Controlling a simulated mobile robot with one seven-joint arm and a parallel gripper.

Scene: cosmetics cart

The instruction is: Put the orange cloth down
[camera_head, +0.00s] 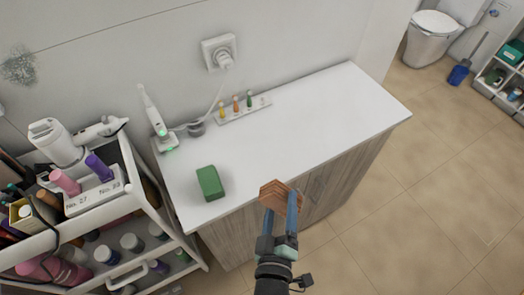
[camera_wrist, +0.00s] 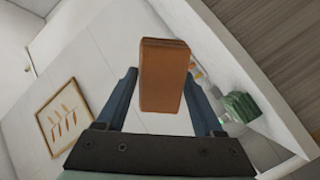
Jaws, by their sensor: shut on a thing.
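The orange cloth (camera_head: 273,194) is a folded, brownish-orange block. It is held between the blue fingers of my gripper (camera_head: 281,209), just off the front edge of the white counter top (camera_head: 320,115) in the head view. In the wrist view the orange cloth (camera_wrist: 164,75) stands between the two fingers of my gripper (camera_wrist: 163,95). The gripper is shut on it. I cannot tell how high the cloth is relative to the counter top.
A green block (camera_head: 210,183) lies on the counter's left front. An electric toothbrush (camera_head: 155,118) and a holder with small coloured items (camera_head: 242,111) stand along the wall. A crowded cart (camera_head: 150,225) stands at left. The counter's middle and right are clear.

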